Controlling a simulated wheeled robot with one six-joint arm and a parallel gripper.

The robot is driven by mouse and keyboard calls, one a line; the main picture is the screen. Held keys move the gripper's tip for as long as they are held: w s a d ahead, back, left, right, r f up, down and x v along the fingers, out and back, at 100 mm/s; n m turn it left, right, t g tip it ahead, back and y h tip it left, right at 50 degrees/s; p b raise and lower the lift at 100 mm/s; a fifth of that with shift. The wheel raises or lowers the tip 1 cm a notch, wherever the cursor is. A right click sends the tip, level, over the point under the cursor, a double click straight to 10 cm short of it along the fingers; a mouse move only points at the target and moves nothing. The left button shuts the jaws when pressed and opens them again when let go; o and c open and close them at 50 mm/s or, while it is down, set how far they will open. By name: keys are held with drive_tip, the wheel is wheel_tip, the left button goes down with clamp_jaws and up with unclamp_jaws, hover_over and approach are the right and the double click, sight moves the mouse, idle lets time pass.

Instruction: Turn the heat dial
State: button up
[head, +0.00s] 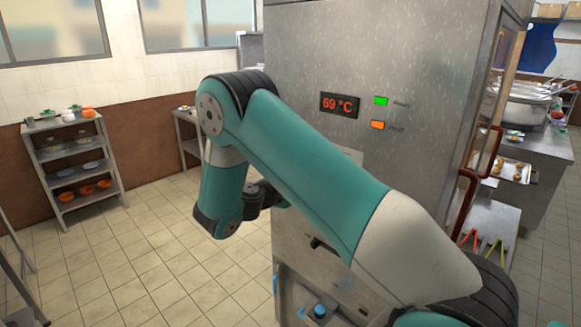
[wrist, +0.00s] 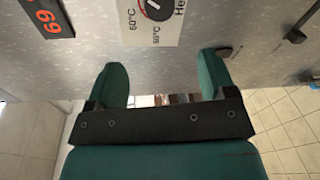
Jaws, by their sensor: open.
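The heat dial (wrist: 157,9) is a dark round knob with a pale pointer on a white label plate (wrist: 166,38). It is cut off by the top edge of the wrist view, with "60°C" and "50°C" marks beside it. In the head view my arm hides the dial, and only a pale edge of the plate (head: 351,153) shows. My gripper (wrist: 163,72) is open and empty. Its two green fingers are spread apart and point toward the metal panel, with the dial beyond the fingertips and apart from them.
The steel cabinet (head: 420,62) carries a red display (head: 341,104) reading 69 °C, a green lamp (head: 380,100) and an orange lamp (head: 377,125). A dark knob (wrist: 296,36) sticks out at right in the wrist view. A shelf (head: 74,160) stands left; the tiled floor between is clear.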

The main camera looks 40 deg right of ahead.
drive_tip(key=a+p, duration=0.1)
drive_tip(key=p, duration=0.2)
drive_tip(key=s+a+p, duration=0.1)
drive_tip(key=p, duration=0.1)
drive_tip(key=a+p, duration=0.2)
drive_tip(key=p, duration=0.1)
drive_tip(key=shift+s+r+p, duration=0.2)
drive_tip(key=shift+s+p, duration=0.05)
drive_tip(key=shift+p, duration=0.1)
drive_tip(key=s+a+f+m+g+y+b, duration=0.1)
drive_tip(key=s+a+f+y+b, duration=0.1)
drive_tip(key=a+y+b, duration=0.35)
drive_tip(key=s+a+f+m+y+b, duration=0.2)
drive_tip(key=s+a+y+b, duration=0.1)
drive_tip(key=a+y+b, duration=0.3)
drive_tip(key=s+a+r+n+y+b, duration=0.2)
drive_tip(key=s+a+y+b, duration=0.1)
drive_tip(key=s+a, duration=0.5)
drive_tip(key=s+a+r+n+g+y+b, duration=0.1)
drive_tip(key=s+a+r+n+y+b, duration=0.1)
drive_tip(key=s+a+y, duration=0.4)
drive_tip(key=s+a+n+b, duration=0.1)
drive_tip(key=s+a+b, duration=0.1)
drive_tip(key=s, duration=0.3)
drive_tip(key=shift+s+a+r, duration=0.25)
drive_tip(key=shift+s+a, duration=0.05)
drive_tip(key=shift+a, duration=0.4)
